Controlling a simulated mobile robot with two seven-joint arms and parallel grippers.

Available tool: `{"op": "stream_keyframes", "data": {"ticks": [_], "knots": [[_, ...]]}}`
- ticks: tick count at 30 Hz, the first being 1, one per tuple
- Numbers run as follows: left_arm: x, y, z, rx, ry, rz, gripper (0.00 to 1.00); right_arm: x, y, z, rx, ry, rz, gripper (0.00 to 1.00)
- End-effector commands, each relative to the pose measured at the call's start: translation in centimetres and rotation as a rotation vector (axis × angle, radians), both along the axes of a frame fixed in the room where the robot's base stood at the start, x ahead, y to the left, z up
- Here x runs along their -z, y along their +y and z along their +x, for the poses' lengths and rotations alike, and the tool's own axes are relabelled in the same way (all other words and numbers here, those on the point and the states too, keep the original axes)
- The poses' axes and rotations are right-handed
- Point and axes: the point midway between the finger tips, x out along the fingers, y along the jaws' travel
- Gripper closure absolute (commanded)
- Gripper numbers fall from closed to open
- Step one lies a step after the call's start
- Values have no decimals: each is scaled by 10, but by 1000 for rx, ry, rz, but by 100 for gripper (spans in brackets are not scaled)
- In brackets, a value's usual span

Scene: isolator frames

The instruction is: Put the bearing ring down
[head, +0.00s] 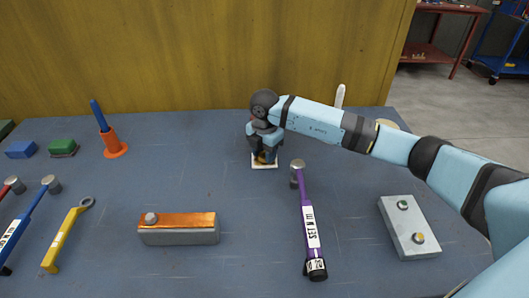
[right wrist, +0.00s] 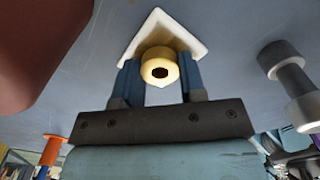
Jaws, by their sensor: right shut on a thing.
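The bearing ring is a small brass-coloured ring with a dark bore. In the right wrist view the bearing ring (right wrist: 160,66) sits between the two blue fingers of my right gripper (right wrist: 160,82), which is shut on it. In the head view my right gripper (head: 264,155) points down over the pad (head: 264,167) at the table's middle, and the ring is mostly hidden by the fingers. I cannot tell whether the ring touches the pad. My left gripper is not in view.
A purple-handled hammer (head: 309,225) lies close to the right of the pad. A copper-topped block (head: 178,230) lies front left, a grey block (head: 410,228) at right. An orange stand (head: 112,147) and a yellow wrench (head: 65,236) are left. The table is clear left of the pad.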

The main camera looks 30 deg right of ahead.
Motion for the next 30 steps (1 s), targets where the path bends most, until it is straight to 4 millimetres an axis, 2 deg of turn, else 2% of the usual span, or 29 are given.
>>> {"op": "stream_keyframes", "data": {"ticks": [6, 7, 9, 10, 17, 21, 26, 30], "knots": [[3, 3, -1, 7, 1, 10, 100, 4, 0, 0, 0, 1, 0, 88], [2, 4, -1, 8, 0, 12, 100, 3, 0, 0, 0, 1, 0, 55], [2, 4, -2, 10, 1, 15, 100, 3, 0, 0, 0, 1, 0, 39], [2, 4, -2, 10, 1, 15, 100, 3, 0, 0, 0, 1, 0, 37], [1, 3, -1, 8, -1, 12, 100, 2, 0, 0, 0, 1, 0, 37], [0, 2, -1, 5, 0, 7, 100, -6, 0, 0, 0, -1, 0, 37], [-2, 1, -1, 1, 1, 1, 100, -34, 0, 1, -1, -3, 1, 37], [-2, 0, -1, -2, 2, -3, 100, -66, 0, 1, -1, -3, 1, 37]]}}
